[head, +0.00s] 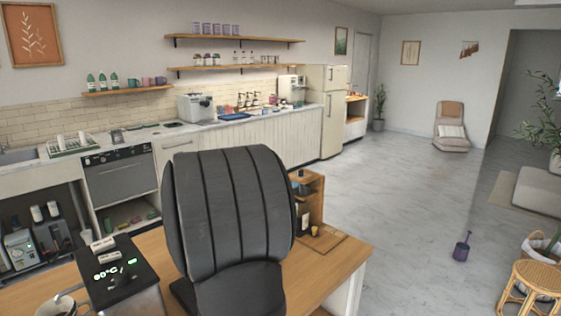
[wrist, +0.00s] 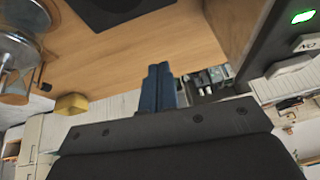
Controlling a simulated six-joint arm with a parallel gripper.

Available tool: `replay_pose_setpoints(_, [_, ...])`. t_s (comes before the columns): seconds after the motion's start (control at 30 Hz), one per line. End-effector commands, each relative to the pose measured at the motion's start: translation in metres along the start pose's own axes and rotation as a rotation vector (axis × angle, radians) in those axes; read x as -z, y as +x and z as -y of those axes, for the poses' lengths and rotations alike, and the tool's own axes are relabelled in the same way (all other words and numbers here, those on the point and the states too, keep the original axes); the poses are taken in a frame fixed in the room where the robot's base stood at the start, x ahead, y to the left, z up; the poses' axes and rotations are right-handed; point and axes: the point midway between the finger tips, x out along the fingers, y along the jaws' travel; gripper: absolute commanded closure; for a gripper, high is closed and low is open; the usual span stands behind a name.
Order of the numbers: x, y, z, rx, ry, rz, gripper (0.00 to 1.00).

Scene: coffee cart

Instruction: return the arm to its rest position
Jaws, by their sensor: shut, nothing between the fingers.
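My gripper (wrist: 158,68) shows in the wrist view as two dark blue fingers closed together, with nothing held between them. The fingers are seen against the wooden counter (wrist: 125,60) and its edge; I cannot tell their height above it. The dark gripper body fills the bottom of the wrist view. In the head view my fingers do not show. A large black ribbed shape stands in the middle of that view and hides part of the wooden counter (head: 345,258); I cannot tell whether it belongs to my arm.
A black device with a lit 90°C display (head: 115,272) stands at the counter's left. A wooden caddy (head: 312,195) stands at the right end. The wrist view shows glassware (wrist: 15,50) and a small yellow block (wrist: 70,103). Open floor (head: 405,210) lies to the right.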

Motion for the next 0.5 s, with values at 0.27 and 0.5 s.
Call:
replay_pose_setpoints(0.27, [0.032, 0.007, 0.048, 0.046, -0.142, 0.019, 1.0])
replay_pose_setpoints(0.5, [0.054, 0.012, 0.09, 0.082, -0.262, 0.033, 1.0])
